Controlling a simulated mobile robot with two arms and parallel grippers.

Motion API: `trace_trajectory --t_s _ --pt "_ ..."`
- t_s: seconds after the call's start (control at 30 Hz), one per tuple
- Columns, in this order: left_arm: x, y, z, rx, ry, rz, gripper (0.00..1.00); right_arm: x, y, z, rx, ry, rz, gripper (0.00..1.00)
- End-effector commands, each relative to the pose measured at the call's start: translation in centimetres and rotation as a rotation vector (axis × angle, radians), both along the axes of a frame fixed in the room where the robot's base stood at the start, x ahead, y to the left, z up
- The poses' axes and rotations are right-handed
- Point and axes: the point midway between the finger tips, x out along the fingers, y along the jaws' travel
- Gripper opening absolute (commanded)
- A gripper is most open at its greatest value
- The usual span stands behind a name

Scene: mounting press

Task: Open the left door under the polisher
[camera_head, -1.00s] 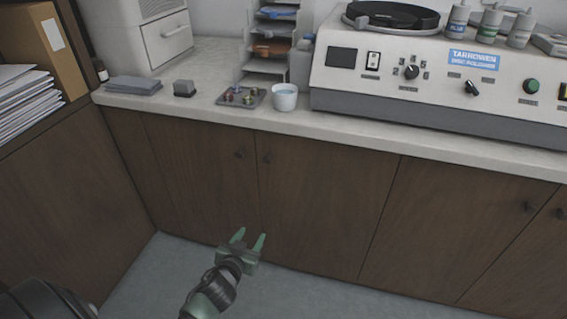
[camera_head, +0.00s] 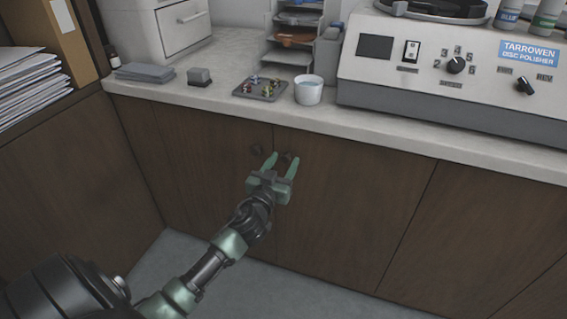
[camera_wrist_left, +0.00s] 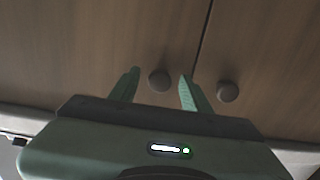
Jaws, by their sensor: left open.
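Brown cabinet doors run below the counter. Two round dark knobs flank a seam: one on the corner-side door (camera_head: 205,170), the other, the right knob (camera_head: 287,155), on the door (camera_head: 350,195) reaching under the polisher's left part. My left gripper (camera_head: 283,160) is open in front of these knobs, fingers pointing at the doors. In the head view the right knob shows between its fingertips. The wrist view looks upside down; one knob (camera_wrist_left: 159,80) lies between the fingers there and the other knob (camera_wrist_left: 228,91) outside them. Contact cannot be told. The doors look shut. My right gripper is not in view.
The disc polisher (camera_head: 455,75) stands on the pale counter (camera_head: 225,108), with a white cup (camera_head: 309,90) and a small tray (camera_head: 261,88) to its left. A side cabinet (camera_head: 65,180) closes off the left. Grey floor (camera_head: 190,262) is clear below the doors.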

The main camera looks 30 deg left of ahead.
Motion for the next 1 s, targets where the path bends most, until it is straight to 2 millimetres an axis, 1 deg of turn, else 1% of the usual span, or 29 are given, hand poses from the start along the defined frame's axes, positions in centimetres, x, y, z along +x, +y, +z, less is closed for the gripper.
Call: trace_trajectory --t_s 0.23,0.27,0.3,0.37,0.4,0.43,1.0 --pt "0.17 0.02 0.0 0.0 0.0 0.0 0.48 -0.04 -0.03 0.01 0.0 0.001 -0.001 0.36" --pt "0.16 0.02 -0.01 0.0 0.0 0.0 0.45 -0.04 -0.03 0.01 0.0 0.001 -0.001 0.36" --pt "0.16 0.02 -0.01 0.0 0.0 0.0 0.34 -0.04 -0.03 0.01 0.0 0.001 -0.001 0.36" --pt "0.15 0.02 -0.01 0.0 0.0 0.0 0.17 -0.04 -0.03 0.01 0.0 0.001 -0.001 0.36" --pt "0.15 0.02 -0.01 0.0 0.0 -0.001 0.06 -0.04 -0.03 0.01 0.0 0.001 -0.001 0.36" --pt "0.15 0.02 -0.01 0.0 0.0 0.0 0.0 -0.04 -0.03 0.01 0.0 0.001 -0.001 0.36" --pt "0.13 0.01 -0.03 0.0 0.001 -0.001 0.0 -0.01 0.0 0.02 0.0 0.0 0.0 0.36"
